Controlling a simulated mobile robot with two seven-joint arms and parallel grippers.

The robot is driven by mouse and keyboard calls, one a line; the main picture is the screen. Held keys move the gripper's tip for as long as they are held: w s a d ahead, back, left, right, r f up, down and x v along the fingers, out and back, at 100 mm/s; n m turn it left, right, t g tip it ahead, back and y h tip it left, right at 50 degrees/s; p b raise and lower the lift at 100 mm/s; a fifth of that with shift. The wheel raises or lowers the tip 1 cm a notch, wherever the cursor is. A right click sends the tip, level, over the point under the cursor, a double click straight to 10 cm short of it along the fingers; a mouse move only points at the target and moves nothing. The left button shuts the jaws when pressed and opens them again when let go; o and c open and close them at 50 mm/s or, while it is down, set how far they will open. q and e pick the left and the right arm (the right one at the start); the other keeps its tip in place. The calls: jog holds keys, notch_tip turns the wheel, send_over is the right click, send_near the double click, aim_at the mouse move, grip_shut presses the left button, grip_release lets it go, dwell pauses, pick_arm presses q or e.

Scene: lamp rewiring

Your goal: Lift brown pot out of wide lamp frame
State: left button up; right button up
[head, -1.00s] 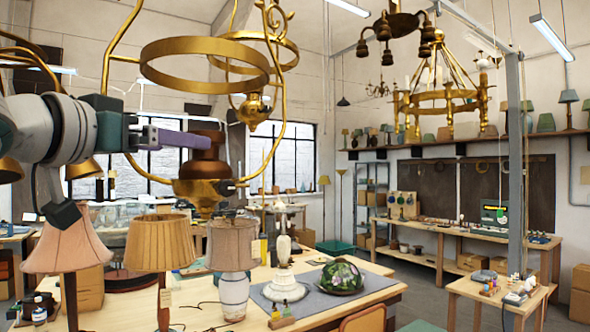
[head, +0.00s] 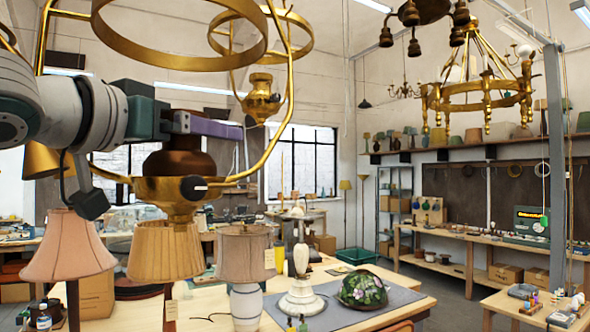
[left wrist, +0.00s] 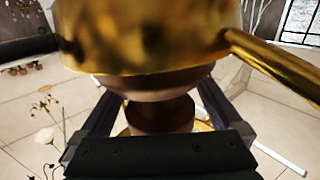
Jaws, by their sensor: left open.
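The brown pot (head: 180,165) sits upright in the brass cup at the bottom of the wide lamp frame (head: 180,60). The frame hangs with its broad ring above the pot. My left gripper (head: 225,128) comes in level from the left at the pot's neck, and its purple fingers hide part of the neck. In the left wrist view, its open fingers lie on either side of the brown pot (left wrist: 160,113). Part of the brass frame (left wrist: 150,35) covers the upper middle there. I cannot tell whether a finger touches the pot. My right gripper is not in view.
Shaded lamps (head: 165,250) stand below the frame on the near workbench (head: 215,298). A green floral glass shade (head: 362,290) lies on a grey mat to the right. A second brass frame (head: 262,100) hangs close behind. A brass chandelier (head: 480,95) hangs further right.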

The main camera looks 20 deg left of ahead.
pick_arm(q)
jog(key=shift+c, duration=0.4)
jog(key=shift+s, duration=0.1)
jog(key=c, duration=1.5)
